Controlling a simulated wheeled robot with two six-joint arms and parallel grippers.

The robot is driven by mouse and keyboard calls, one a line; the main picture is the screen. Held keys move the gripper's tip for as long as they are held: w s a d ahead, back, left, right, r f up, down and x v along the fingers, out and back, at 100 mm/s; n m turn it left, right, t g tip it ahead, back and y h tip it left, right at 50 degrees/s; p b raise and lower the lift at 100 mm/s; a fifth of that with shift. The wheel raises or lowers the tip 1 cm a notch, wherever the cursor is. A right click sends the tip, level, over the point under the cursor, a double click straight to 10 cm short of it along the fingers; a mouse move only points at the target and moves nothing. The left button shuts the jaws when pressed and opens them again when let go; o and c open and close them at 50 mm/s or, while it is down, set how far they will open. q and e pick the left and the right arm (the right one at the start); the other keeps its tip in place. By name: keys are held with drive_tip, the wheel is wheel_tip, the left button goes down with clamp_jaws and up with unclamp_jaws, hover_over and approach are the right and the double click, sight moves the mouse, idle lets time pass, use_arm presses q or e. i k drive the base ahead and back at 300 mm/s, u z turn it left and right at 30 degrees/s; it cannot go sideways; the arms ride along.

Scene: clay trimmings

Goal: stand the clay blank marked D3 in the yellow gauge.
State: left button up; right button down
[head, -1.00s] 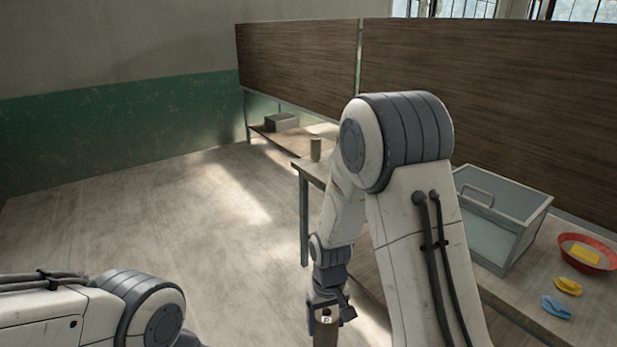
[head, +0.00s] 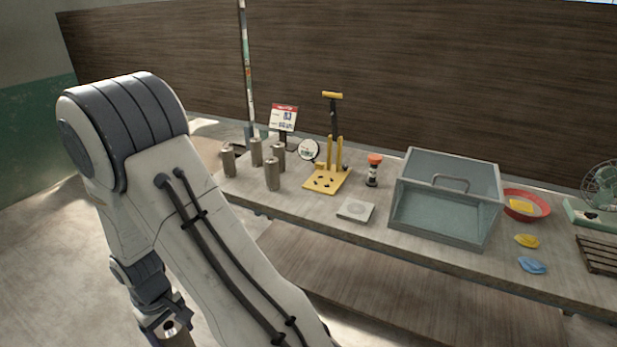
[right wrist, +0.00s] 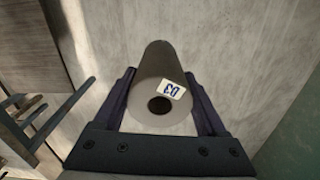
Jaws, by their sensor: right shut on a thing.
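My right gripper (right wrist: 163,105) is shut on the clay blank marked D3 (right wrist: 165,70), a grey-brown cylinder with a hole in its end and a white label. In the head view the blank (head: 177,338) shows at the bottom left, held by the right gripper (head: 170,325) below bench height and away from the bench. The yellow gauge (head: 322,181) stands on the bench, with a flat base with dark holes, yellow uprights and a dark post with a yellow handle. The gripper is well to the left of it and nearer to me. My left gripper is not in view.
Several similar cylinders (head: 272,174) stand on the bench left of the gauge. A round dial (head: 308,150) and a sign (head: 283,118) are behind them. A grey plate (head: 355,210), an orange-topped bottle (head: 373,170) and a glass-sided box (head: 445,222) are to the right.

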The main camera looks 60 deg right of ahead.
sight(323, 183)
drive_tip(key=z, duration=0.45)
drive_tip(key=i, duration=0.85)
drive_tip(key=z, duration=0.8)
